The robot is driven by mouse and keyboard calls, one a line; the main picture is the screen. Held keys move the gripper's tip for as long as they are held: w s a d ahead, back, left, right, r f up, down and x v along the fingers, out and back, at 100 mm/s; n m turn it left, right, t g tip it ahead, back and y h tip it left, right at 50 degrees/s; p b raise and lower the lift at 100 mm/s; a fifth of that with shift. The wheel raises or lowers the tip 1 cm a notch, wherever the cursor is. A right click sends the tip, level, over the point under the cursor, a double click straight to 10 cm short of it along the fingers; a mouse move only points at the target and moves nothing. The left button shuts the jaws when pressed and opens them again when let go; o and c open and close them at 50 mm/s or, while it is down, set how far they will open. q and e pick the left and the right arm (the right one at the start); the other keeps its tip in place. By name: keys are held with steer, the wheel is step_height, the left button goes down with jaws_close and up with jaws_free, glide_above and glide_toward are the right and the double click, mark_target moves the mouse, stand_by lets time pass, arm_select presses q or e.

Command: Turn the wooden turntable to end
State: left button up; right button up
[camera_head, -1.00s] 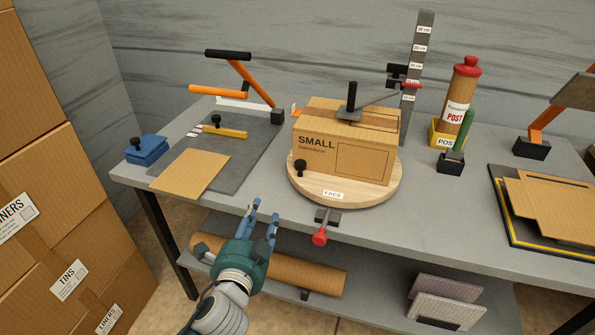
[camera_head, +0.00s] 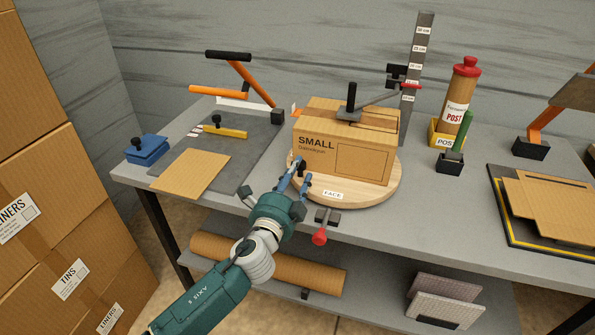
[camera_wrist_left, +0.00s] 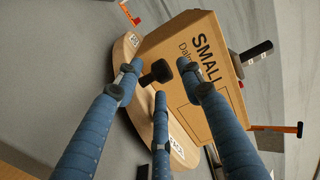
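The round wooden turntable (camera_head: 372,193) lies on the grey bench with a FACE label (camera_head: 333,195) at its front edge. A cardboard box (camera_head: 343,150) marked SMALL stands on it. A black knob (camera_wrist_left: 157,73) rises from the turntable's rim beside the box; in the head view my fingers partly cover it. My left gripper (camera_head: 296,178) is at the turntable's left front edge. Its blue fingers are spread open around the knob, with a gap visible in the left wrist view (camera_wrist_left: 160,85). The turntable's wood also shows there (camera_wrist_left: 140,112). My right gripper is not in view.
A red-knobbed lever (camera_head: 320,236) sticks out from the bench's front edge, right of my left gripper. A black-handled arm (camera_head: 350,103) rests on the box top. A height post (camera_head: 417,75) stands behind. A cardboard sheet (camera_head: 190,172) lies to the left.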

arm_select(q)
steer(key=shift+w+d, duration=0.15)
steer(key=shift+w, duration=0.35)
jaws_close()
steer(key=shift+s+d+n+y+b, duration=0.3)
steer(key=shift+s+d, duration=0.1)
steer(key=shift+s+d+r+n+t+y+b, duration=0.1)
steer(key=shift+s+d+n+t+y+b, duration=0.3)
steer(key=shift+y, duration=0.5)
steer(key=shift+s+a, duration=0.1)
steer(key=shift+a, duration=0.05)
